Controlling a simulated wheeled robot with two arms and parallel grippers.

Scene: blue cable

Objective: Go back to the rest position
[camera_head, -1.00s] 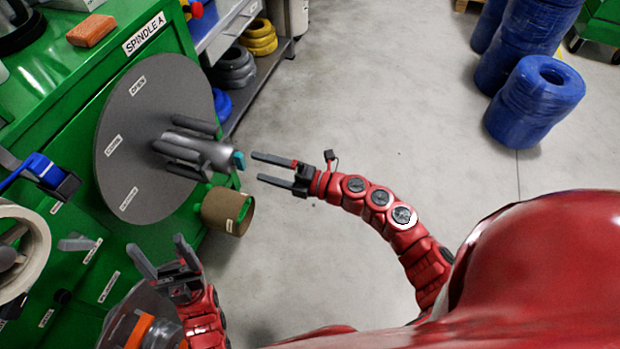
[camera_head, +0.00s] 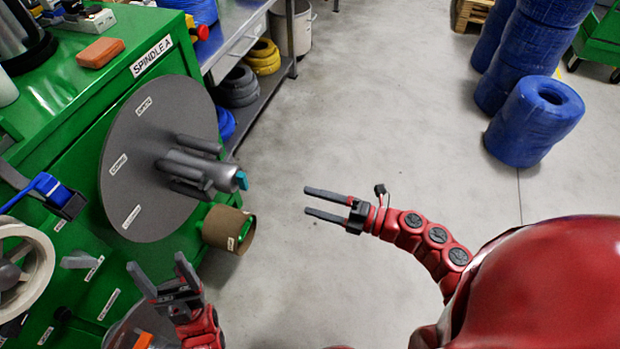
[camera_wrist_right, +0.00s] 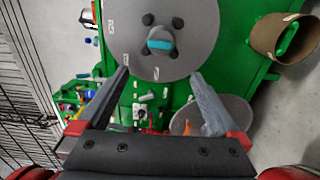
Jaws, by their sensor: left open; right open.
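My right gripper (camera_head: 327,204) is open and empty over the bare floor, to the right of the spindle and apart from it. Its two fingers (camera_wrist_right: 165,92) also show spread in the right wrist view. My left gripper (camera_head: 158,268) is open and empty at the lower left, in front of the green machine, with its fingers pointing up in the picture. The spindle (camera_head: 200,172) is a grey hub with several prongs and a teal tip, on a large round grey disc (camera_head: 135,130). No cable is on the hub.
The green machine (camera_head: 75,115) marked "SPINDLE A" fills the left side. A brown cardboard tube (camera_head: 228,228) sits below the spindle. A white reel (camera_head: 35,255) is at the far left. Blue coils (camera_head: 540,115) stand on the floor at the right. The middle floor is clear.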

